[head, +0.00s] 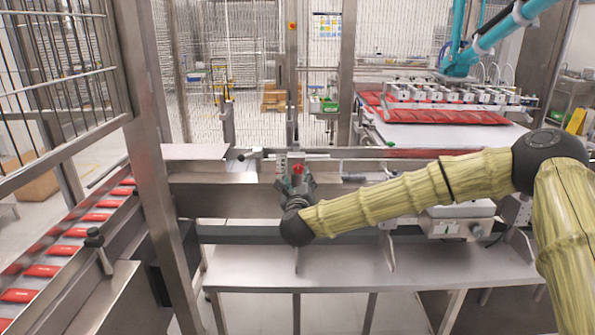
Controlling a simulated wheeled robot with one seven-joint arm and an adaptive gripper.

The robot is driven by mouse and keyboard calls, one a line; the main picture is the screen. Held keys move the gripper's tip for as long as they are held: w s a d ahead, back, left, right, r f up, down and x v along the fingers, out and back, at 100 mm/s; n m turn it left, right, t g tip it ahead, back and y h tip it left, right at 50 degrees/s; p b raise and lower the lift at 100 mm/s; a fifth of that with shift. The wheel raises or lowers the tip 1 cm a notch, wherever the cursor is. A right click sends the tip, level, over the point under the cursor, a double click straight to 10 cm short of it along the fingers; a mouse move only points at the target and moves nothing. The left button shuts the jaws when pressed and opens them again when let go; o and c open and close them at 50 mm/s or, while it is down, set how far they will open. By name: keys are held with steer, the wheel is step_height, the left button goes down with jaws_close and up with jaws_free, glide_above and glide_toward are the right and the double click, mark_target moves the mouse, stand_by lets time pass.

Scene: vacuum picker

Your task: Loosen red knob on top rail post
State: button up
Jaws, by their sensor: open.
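A small red knob (297,169) shows on a short post at the top rail (345,153), near the middle of the head view. My gripper (297,180) is open at the end of my arm, which reaches in from the right. Its dark fingers are just in front of and below the knob in the picture. I cannot tell whether they touch it. The gripper hides the lower part of the post.
A steel table (340,268) stands below my arm. A conveyor with red packs (78,232) runs at the left behind a steel frame post (160,170). A picker head (460,93) sits over red packs at the back right. A black-handled clamp (95,238) stands at the left.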

mark_target(298, 169)
steer(key=w+p, duration=0.1)
steer(key=w, duration=0.6)
steer(key=shift+w+p, duration=0.35)
steer(key=shift+w, duration=0.05)
steer(key=c, duration=1)
